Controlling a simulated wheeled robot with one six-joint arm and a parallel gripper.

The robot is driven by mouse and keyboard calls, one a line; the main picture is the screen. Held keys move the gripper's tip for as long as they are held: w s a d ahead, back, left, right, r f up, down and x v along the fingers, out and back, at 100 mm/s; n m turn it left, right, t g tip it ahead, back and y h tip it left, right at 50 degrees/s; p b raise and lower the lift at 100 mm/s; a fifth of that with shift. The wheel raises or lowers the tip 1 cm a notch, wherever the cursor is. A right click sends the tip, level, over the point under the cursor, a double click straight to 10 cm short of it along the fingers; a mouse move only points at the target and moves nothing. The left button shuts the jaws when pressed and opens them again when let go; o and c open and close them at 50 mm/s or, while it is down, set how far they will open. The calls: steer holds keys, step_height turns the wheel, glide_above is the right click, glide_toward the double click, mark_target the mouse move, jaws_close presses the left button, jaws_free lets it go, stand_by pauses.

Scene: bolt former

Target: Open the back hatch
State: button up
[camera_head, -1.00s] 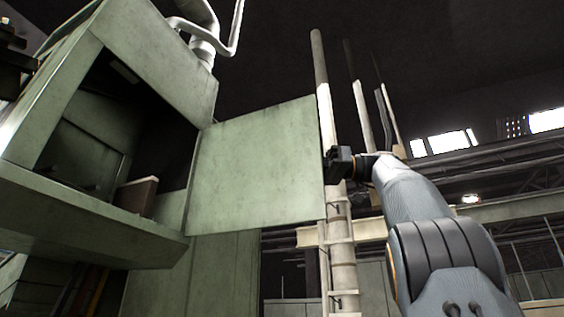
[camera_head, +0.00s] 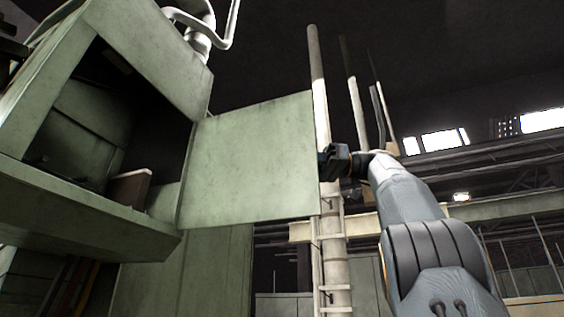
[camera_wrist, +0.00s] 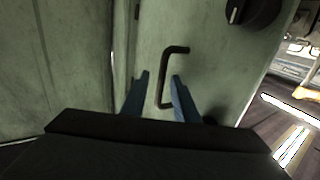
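The back hatch (camera_head: 250,160) is a flat pale-green door panel. In the head view it stands swung out to the right of the machine's dark opening. My gripper (camera_head: 328,162) is at the hatch's right edge, partly hidden by that edge and seen from behind. In the wrist view a dark bent bar handle (camera_wrist: 165,82) sits on the green hatch face. The two blue fingers of my gripper (camera_wrist: 160,80) are apart, with the handle between them in the picture. I cannot tell whether either finger touches it.
The green machine housing (camera_head: 150,45) with its open compartment is on the left. A pale pole with a ladder (camera_head: 333,265) stands behind my gripper. A dark round knob (camera_wrist: 252,12) is on the hatch, above and right of the handle.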

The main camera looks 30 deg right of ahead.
steer(key=p+v, duration=0.1)
steer(key=v, duration=0.6)
stand_by(0.4)
